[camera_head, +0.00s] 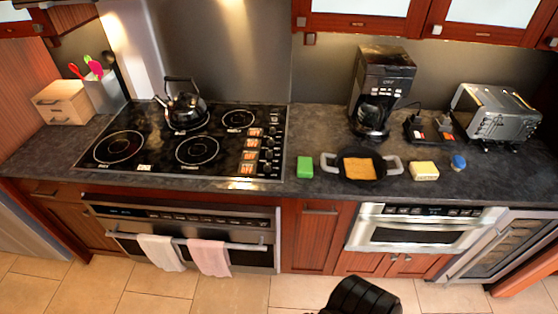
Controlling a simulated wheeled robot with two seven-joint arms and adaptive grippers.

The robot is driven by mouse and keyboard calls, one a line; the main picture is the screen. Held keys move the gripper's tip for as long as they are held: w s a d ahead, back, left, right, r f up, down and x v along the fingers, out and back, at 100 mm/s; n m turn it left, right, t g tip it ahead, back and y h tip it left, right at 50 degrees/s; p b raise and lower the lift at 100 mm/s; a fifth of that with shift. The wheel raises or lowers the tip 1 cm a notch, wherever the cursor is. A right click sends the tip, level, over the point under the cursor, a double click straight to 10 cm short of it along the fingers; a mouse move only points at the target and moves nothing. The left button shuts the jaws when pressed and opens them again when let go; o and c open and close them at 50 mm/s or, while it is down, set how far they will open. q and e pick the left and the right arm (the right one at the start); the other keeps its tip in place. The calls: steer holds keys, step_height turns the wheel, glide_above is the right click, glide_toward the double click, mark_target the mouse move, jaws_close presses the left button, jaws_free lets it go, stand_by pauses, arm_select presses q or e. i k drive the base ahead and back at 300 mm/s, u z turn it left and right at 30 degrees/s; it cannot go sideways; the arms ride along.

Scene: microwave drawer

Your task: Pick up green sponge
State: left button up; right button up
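The green sponge (305,167) is a small bright green block. It lies on the dark countertop (235,187) near the front edge, just right of the stove and left of a black pan. It is fully visible and nothing touches it from above. Neither gripper's fingers show in this view. A black rounded shape at the bottom edge, right of centre, looks like part of my own body, and no fingertips can be made out on it.
A pan (361,168) with light handles holds an orange-brown slab right of the sponge. A yellow block (424,171), coffee maker (379,91) and toaster (495,112) stand further right. A kettle (183,105) sits on the stove (190,145). Upper cabinets (420,20) overhang the back.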

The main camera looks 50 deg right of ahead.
mark_target(305, 165)
steer(key=z, duration=0.15)
steer(key=i, duration=0.75)
steer(key=z, duration=1)
steer(key=i, duration=0.55)
steer(key=z, duration=0.55)
